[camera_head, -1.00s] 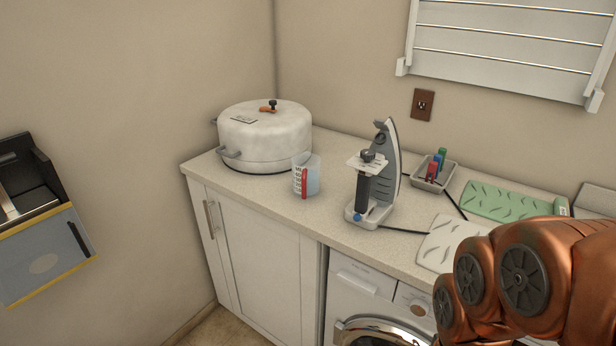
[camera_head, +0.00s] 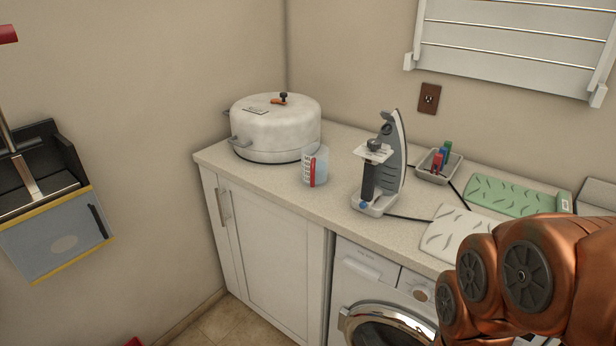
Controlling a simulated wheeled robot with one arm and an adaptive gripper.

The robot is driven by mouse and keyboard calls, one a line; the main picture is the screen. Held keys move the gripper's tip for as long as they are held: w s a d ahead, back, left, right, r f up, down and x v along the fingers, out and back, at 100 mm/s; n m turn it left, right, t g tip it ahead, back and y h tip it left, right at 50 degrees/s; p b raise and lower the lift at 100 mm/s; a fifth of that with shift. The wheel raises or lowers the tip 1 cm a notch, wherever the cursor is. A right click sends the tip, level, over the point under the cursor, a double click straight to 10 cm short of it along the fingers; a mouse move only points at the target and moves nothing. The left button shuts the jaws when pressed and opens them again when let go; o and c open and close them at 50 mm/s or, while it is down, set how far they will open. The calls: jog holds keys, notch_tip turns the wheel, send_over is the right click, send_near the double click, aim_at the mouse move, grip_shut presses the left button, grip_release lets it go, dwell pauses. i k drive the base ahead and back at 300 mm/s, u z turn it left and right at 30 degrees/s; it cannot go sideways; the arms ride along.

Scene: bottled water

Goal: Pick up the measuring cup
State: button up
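The measuring cup (camera_head: 321,168) is clear with a red and white marking on its side. It stands upright on the countertop (camera_head: 268,184), near the front edge. It is between the large white pot and the iron. My copper-coloured arm shows at the lower right, well apart from the cup. My gripper is not in view.
A white lidded pot (camera_head: 275,130) stands left of the cup. A grey iron on its stand (camera_head: 375,205) is to the right. Farther right are a small grey tray (camera_head: 436,178), a green patterned mat (camera_head: 510,197) and a white one (camera_head: 456,235). A washing machine (camera_head: 375,290) is below.

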aim_at(314, 169)
jog(key=z, duration=0.05)
jog(key=k, duration=1.15)
jog(key=u, duration=0.8)
jog(key=i, duration=0.7)
jog(key=u, duration=0.75)
jog(key=i, duration=0.95)
jog(key=z, duration=0.7)
jog(key=i, duration=0.7)
jog(key=z, duration=0.65)
